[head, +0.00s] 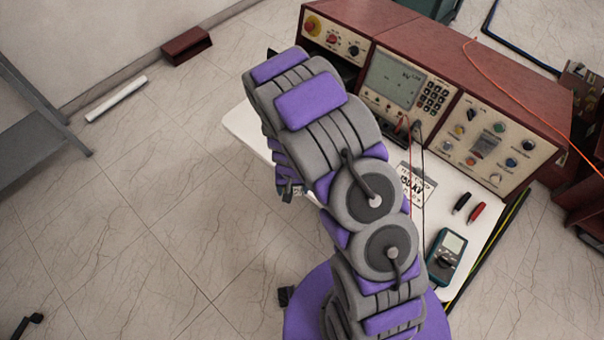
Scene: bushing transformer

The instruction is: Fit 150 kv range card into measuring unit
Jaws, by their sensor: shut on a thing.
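A dark red console stands along the back of the white table. Its middle panel, the likely measuring unit (405,85), has a grey screen, a keypad and plugged leads. My gripper (290,191) hangs at the table's left edge, below my arm, and is mostly hidden. My arm hides part of the table and console.
A teal multimeter (447,252) lies at the table's front right, near a black probe (461,202) and a red probe (477,212). Red and black leads hang from the middle panel. The right panel (487,143) carries several knobs. The floor to the left is mostly clear.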

